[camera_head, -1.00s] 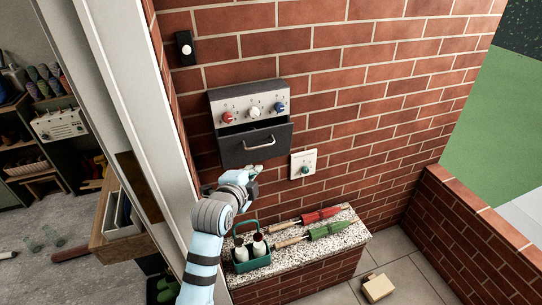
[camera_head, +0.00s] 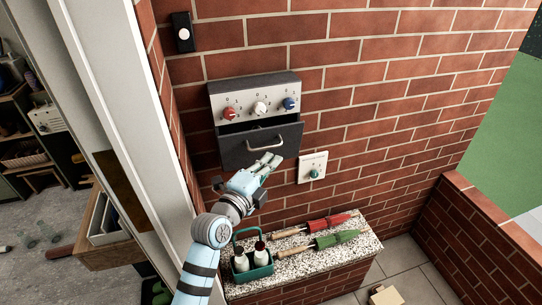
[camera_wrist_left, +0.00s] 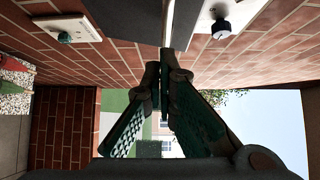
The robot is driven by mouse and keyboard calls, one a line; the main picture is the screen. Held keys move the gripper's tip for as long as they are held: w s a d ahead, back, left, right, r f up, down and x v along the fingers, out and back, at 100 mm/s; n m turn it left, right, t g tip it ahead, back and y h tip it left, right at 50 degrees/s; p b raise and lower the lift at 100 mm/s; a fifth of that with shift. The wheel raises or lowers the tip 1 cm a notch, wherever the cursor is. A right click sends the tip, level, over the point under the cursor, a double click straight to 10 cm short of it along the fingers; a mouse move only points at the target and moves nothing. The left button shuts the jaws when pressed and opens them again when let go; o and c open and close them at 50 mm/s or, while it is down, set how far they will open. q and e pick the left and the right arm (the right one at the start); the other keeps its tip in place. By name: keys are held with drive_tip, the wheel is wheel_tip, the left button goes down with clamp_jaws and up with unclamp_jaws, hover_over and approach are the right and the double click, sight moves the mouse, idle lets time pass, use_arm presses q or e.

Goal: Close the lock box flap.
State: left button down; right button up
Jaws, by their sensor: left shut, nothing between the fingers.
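The lock box (camera_head: 258,88) is a dark box on the brick wall with a pale panel of red, white and blue knobs. Its dark flap (camera_head: 235,155), with a pale bar handle, hangs below the panel. A dark gap shows along its top edge, so it stands tilted out. My right gripper is not in view.
A pale wall plate with a green knob (camera_head: 312,167) sits right of the flap. A pale door frame (camera_head: 125,110) stands at left.

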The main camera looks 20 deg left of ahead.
sight(265, 147)
use_arm(q)
drive_tip(key=w+a+r+n+g+p, duration=0.1)
drive_tip(key=p, duration=0.1)
drive_tip(key=w+a+r+g+p, duration=0.1)
drive_tip(key=w+p, duration=0.1)
drive_tip(key=p, duration=0.1)
drive_tip(key=shift+a+r+n, duration=0.1)
drive_tip(key=shift+r+n, duration=0.1)
drive_tip(key=shift+n, duration=0.2)
idle(1.3)
drive_tip(key=shift+p, duration=0.3)
